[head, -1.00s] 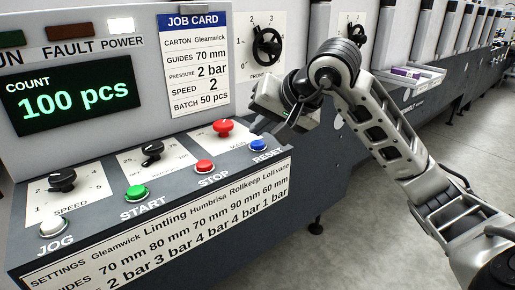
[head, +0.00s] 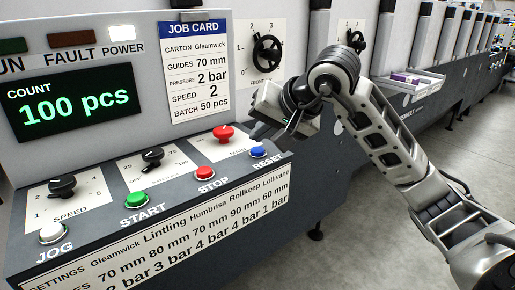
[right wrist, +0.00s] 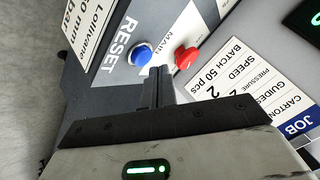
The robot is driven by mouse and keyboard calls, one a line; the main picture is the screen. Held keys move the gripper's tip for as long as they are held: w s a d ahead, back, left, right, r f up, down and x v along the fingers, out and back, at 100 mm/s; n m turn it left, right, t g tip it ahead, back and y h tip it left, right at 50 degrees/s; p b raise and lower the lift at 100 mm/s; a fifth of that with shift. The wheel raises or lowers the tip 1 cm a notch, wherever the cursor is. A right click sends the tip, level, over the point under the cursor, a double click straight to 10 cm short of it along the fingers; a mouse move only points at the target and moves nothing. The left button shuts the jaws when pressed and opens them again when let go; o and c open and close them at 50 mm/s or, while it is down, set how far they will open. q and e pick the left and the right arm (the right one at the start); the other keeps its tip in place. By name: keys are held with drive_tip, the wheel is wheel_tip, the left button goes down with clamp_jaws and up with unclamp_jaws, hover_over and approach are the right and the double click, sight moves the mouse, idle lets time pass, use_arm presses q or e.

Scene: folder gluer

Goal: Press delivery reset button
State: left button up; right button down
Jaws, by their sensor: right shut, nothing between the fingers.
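The blue reset button (head: 258,152) sits at the right end of the control panel, above its RESET label. It also shows in the right wrist view (right wrist: 142,54), standing in a pale collar. My right gripper (head: 256,131) is shut and empty, with its fingertips above and behind the button in the head view. In the right wrist view the closed fingers (right wrist: 160,72) end beside the button, between it and the red main knob, apparently clear of it. My left gripper is not in view.
Beside it are the red stop button (head: 205,172), green start button (head: 136,200), white jog button (head: 52,233) and red main knob (head: 223,134). The display (head: 72,101) reads COUNT 100 pcs and the POWER lamp is lit. Open floor lies at right.

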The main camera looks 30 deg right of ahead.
idle(0.9)
drive_tip(key=shift+f+b, duration=0.45)
drive_tip(key=shift+b, duration=0.1)
drive_tip(key=shift+f, duration=0.2)
drive_tip(key=shift+f+b, duration=0.2)
drive_tip(key=shift+b, duration=0.2)
drive_tip(key=shift+f, duration=0.2)
idle(0.5)
drive_tip(key=shift+r, duration=0.15)
drive_tip(key=shift+r+p, duration=0.6)
drive_tip(key=shift+r, duration=0.25)
